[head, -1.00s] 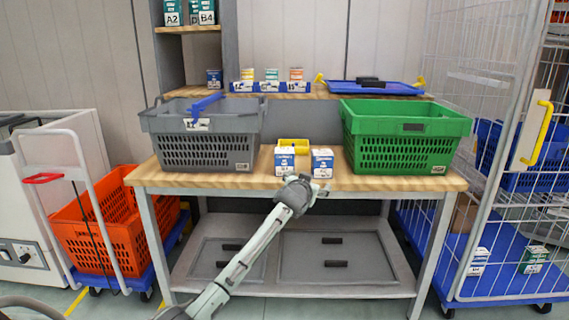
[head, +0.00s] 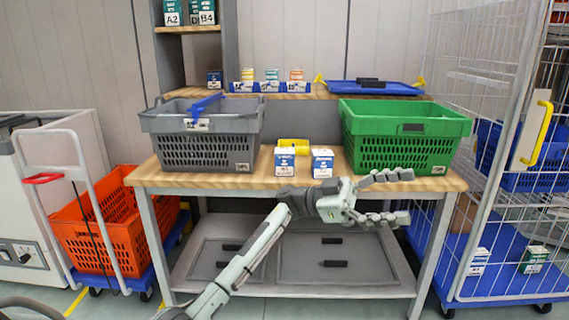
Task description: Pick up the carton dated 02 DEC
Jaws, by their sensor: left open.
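Two small blue-and-white cartons stand upright on the wooden table (head: 215,180) between the two baskets: a left carton (head: 284,161) and a right carton (head: 322,163). Each has a pale label on its front, but the print is too small for me to read a date. My left gripper (head: 402,197) is open and empty, in front of the table's front edge. Its fingers point to the right, below and to the right of the right carton, touching neither carton. My right gripper is not in view.
A grey basket (head: 205,147) stands left of the cartons, a green basket (head: 408,145) right. A yellow tray (head: 296,143) sits behind the cartons. A shelf behind holds small cartons and a blue tray (head: 375,88). A wire cage (head: 490,110) stands at the right.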

